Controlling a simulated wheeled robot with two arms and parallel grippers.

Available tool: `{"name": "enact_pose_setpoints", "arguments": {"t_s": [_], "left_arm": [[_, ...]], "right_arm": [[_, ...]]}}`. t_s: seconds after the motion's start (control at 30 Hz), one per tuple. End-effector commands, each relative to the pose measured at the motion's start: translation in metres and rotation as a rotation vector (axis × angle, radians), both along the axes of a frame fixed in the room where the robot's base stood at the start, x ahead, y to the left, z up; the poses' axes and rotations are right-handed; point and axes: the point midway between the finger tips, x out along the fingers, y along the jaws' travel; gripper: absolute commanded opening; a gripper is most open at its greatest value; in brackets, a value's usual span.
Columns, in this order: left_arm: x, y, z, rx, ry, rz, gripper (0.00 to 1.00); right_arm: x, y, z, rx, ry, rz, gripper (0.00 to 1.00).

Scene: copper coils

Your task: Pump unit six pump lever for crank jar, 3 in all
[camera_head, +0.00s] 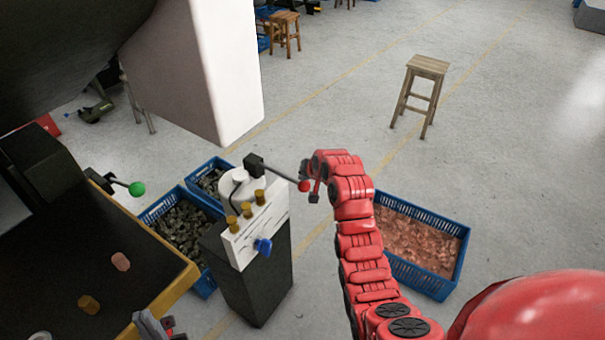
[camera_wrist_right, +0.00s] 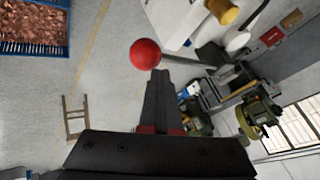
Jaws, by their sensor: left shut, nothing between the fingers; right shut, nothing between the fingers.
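The pump unit (camera_head: 252,270) is a dark grey box with a white top panel. It carries several brass knobs (camera_head: 247,210), a blue knob (camera_head: 263,246) and a white round jar-like part (camera_head: 240,188). A lever (camera_head: 280,175) sticks out from its top to the right and ends in a red ball (camera_head: 304,186). In the right wrist view the red ball (camera_wrist_right: 145,54) is just beyond the fingertips. My right gripper (camera_head: 314,192) is shut and empty beside the ball; whether they touch I cannot tell. My left gripper (camera_head: 160,324) is shut and empty at the bottom left, partly cut off.
A dark machine table (camera_head: 60,265) with a yellow edge stands at left, with a green-ball lever (camera_head: 137,189) above it. Blue crates hold dark parts (camera_head: 178,228) and copper pieces (camera_head: 418,238). A wooden stool (camera_head: 428,66) stands behind on open floor. A white pillar (camera_head: 205,70) rises behind the unit.

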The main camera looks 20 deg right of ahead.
Motion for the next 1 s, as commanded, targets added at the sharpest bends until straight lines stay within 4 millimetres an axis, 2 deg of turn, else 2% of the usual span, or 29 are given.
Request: {"name": "enact_pose_setpoints", "arguments": {"t_s": [1.0], "left_arm": [[0.0, 0.0, -0.007, 0.0, 0.0, 0.0, 0.0]], "right_arm": [[-0.003, -0.001, -0.015, 0.001, 0.006, 0.001, 0.0]]}}
